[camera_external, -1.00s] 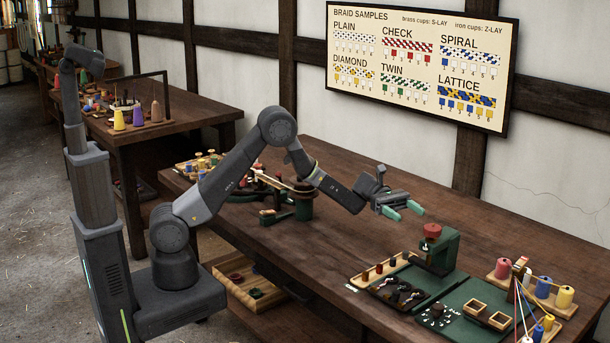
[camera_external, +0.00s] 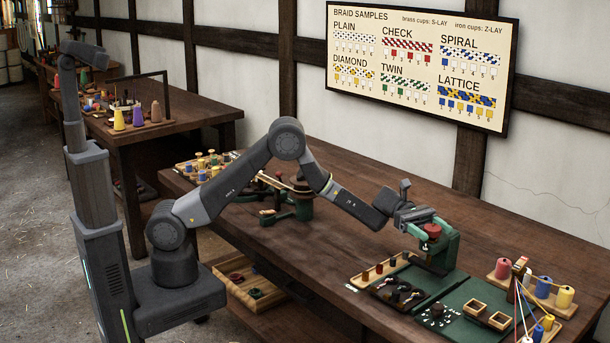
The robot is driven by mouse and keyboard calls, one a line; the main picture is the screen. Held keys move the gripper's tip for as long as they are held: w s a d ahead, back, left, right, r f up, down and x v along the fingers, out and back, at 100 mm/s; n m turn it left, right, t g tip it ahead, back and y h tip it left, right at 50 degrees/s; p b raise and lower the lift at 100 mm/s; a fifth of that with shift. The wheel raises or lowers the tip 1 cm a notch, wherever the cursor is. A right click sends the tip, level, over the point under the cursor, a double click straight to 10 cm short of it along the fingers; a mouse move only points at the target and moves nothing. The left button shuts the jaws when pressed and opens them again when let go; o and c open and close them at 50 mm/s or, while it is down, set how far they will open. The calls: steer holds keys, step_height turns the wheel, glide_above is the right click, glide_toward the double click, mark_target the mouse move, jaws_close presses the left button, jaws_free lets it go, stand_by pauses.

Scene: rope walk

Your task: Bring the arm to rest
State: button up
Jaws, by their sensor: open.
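My gripper (camera_external: 426,225) is at the end of my outstretched arm, over the right half of the long workbench (camera_external: 345,185). Its green-tipped fingers are open and sit close beside the red-topped green press (camera_external: 443,250). One finger overlaps the red top in the picture; I cannot tell whether they touch. I see nothing held between the fingers. My arm is bent high at the elbow and reaches forward and down to the right.
Below the gripper lie a wooden tray with pegs (camera_external: 380,270), a dark tray (camera_external: 396,292) and a green mat with two small wooden boxes (camera_external: 474,308). A spool rack (camera_external: 541,290) stands at the right. A green-based device (camera_external: 303,208) stands behind my forearm. The bench's back right is clear.

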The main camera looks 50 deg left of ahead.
steer(key=b+v, duration=0.1)
steer(key=v, duration=1.3)
steer(key=p+x, duration=0.1)
steer(key=x, duration=1.3)
steer(key=shift+d+f+n+t, duration=0.15)
steer(key=shift+n+t, duration=0.15)
steer(key=shift+t, duration=0.2)
steer(key=shift+s+r+n+t+h+b, duration=0.2)
steer(key=shift+n+t+h+b, duration=0.15)
steer(key=shift+n+t, duration=0.4)
steer(key=shift+w+n+t+y, duration=0.1)
steer(key=shift+n+t+y, duration=0.15)
steer(key=shift+n+t, duration=1.2)
steer(key=shift+w+n+t+y, duration=0.15)
steer(key=shift+n+t, duration=0.45)
steer(key=shift+t, duration=1.5)
steer(key=b+v, duration=0.1)
steer(key=v, duration=1.2)
steer(key=shift+s+a+r+m+g, duration=0.3)
steer(key=shift+s+r+m, duration=0.1)
steer(key=shift+s+r, duration=0.15)
steer(key=shift+b, duration=0.3)
